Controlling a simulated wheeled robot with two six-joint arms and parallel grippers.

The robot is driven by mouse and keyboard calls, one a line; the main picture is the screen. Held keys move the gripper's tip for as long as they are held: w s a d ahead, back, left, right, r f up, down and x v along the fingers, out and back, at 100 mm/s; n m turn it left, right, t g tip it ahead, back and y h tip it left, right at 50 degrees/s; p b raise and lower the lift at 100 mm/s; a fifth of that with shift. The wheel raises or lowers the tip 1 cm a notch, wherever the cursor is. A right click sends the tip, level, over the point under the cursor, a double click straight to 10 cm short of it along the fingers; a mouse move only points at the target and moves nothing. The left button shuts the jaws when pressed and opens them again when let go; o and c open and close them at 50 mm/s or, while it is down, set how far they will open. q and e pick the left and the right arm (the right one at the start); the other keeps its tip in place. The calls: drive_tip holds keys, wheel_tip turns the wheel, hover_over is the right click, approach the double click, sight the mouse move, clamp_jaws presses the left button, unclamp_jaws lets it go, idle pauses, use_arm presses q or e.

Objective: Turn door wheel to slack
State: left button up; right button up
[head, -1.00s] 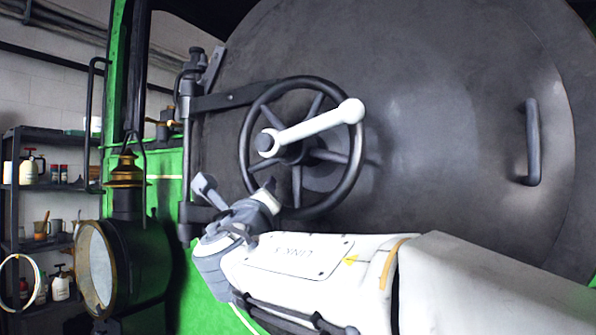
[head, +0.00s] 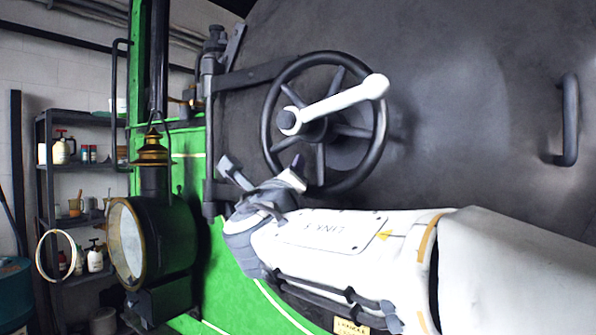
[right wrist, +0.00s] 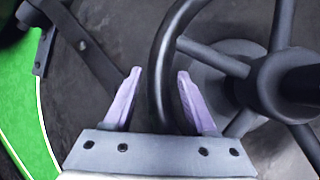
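The door wheel is a dark spoked handwheel (head: 381,146) on the round grey smokebox door (head: 470,110). A white handle (head: 335,103) lies across its hub, slanting up to the right. My right gripper (head: 265,168) is at the lower left of the wheel. In the right wrist view, my right gripper (right wrist: 161,92) is open, and the wheel's rim (right wrist: 158,70) passes between its two purple fingers with gaps on both sides. I cannot tell how deep the rim sits. The hub (right wrist: 275,85) is to the right. My left gripper is not in view.
A dark hinge strap (head: 250,76) runs behind the wheel to the left. A lamp (head: 150,240) stands at the left by the green bodywork (head: 195,150). A grab handle (head: 570,120) is on the door at the right. A shelf (head: 80,118) with bottles stands far left.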

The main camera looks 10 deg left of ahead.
drive_tip(key=shift+s, duration=0.1)
drive_tip(key=b+v, duration=0.4)
drive_tip(key=v, duration=0.6)
drive_tip(key=shift+b, duration=0.3)
drive_tip(key=shift+s+a, duration=0.1)
